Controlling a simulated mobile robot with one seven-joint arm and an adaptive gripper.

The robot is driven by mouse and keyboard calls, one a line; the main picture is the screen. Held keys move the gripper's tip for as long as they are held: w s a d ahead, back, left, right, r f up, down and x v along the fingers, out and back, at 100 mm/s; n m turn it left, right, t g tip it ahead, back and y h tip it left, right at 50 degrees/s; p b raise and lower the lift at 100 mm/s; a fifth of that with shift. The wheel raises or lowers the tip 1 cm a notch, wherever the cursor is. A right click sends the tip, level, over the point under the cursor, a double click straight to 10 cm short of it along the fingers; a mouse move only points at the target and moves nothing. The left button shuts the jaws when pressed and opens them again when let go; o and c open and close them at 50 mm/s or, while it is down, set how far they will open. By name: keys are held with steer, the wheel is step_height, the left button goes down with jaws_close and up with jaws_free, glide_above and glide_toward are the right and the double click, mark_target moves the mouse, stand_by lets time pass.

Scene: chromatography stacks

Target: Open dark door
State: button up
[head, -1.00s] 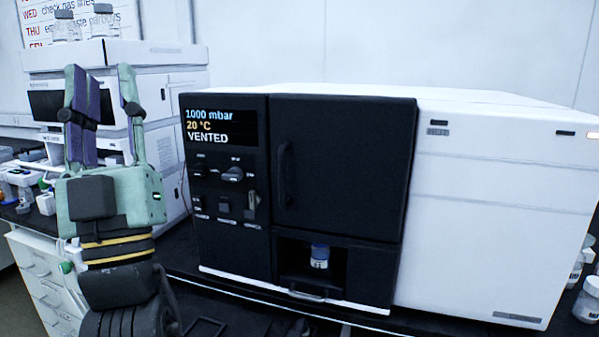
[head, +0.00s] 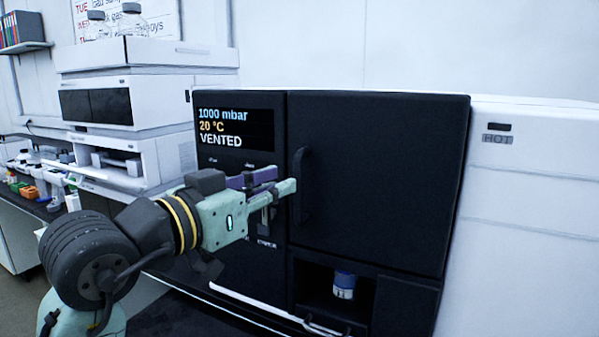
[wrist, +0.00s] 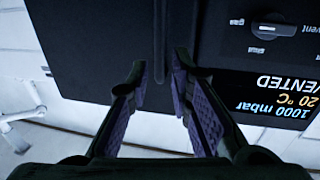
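The dark door (head: 385,175) is a black square panel on the front of the instrument and looks shut. Its vertical black handle (head: 303,185) runs along its left edge. My gripper (head: 283,181) reaches in from the left, its fingertips just left of the handle. In the wrist view, which is upside down, the fingers of my gripper (wrist: 159,72) are apart. A dark upright bar, seemingly the handle (wrist: 160,40), lies between and ahead of the tips. Contact cannot be told. The door (wrist: 95,45) fills the left there.
The control panel (head: 235,130) reads 1000 mbar, 20 °C, VENTED; my gripper covers its lower knobs. Below the door, an open recess holds a blue-capped vial (head: 344,285). A white housing marked HOT (head: 540,200) stands right. White stacked instruments (head: 130,105) stand left.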

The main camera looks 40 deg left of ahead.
mark_target(296, 177)
steer(key=w+p, duration=0.1)
steer(key=w, duration=0.5)
steer(key=shift+w+a, duration=0.1)
steer(key=shift+c, duration=0.2)
jaws_close()
stand_by(0.4)
